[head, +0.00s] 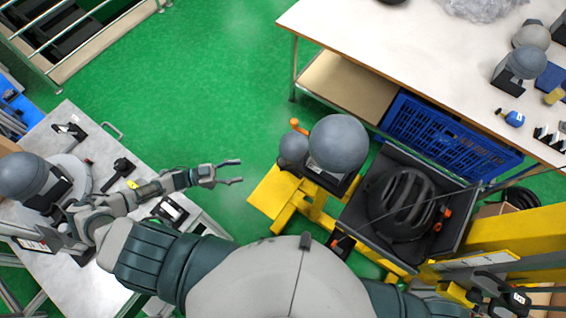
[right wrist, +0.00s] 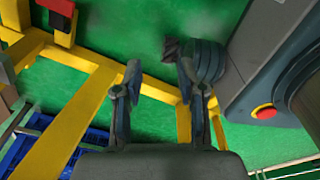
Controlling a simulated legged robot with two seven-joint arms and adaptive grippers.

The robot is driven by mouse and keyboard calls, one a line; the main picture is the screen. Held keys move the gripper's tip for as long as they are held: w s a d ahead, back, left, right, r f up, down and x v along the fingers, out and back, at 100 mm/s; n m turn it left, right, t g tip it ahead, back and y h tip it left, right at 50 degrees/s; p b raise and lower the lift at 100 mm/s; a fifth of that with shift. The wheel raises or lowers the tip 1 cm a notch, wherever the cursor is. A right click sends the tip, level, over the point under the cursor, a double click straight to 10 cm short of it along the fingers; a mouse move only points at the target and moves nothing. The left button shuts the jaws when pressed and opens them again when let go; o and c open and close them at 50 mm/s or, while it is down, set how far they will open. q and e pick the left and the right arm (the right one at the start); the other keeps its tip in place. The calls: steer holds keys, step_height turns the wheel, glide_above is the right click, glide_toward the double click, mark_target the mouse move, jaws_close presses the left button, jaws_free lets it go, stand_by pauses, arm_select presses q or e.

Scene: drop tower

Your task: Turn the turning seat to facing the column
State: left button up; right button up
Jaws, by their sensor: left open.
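A large grey headform (head: 338,143) and a smaller grey ball (head: 293,148) sit on a dark block with an orange-tipped lever (head: 298,126), over a yellow frame (head: 275,197). This may be the turning seat; I cannot tell its facing. A yellow beam (head: 520,228) at the right may belong to the column. My left gripper (head: 232,172) is open and empty over the green floor, left of the yellow frame and apart from it. My right gripper (right wrist: 158,75) shows two parted fingers with nothing clearly between them. A dark ribbed part (right wrist: 207,62) lies beside its right finger.
A black helmet (head: 400,203) lies in a dark tray right of the headform. A blue crate (head: 445,140) stands under the white table (head: 400,45). A grey table (head: 65,125) stands left. A red button (right wrist: 265,112) is on a grey box. Green floor lies between the tables.

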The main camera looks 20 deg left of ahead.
mark_target(283, 163)
arm_select(q)
steer(key=p+x, duration=0.2)
steer(key=x, duration=1.5)
steer(key=shift+s+d, duration=0.1)
steer(key=shift+s, duration=0.05)
steer(key=shift+p, duration=0.3)
steer(key=shift+a+f, duration=0.15)
steer(key=shift+a, duration=0.65)
steer(key=shift+d, duration=0.15)
steer(key=c, duration=0.4)
steer(key=shift+d, duration=0.25)
steer(key=c, duration=0.4)
steer(key=shift+d, duration=0.45)
jaws_close()
steer(key=shift+a, duration=0.1)
arm_select(e)
step_height(283, 163, up, 3)
steer(key=shift+w+a, duration=0.1)
steer(key=shift+a, duration=0.05)
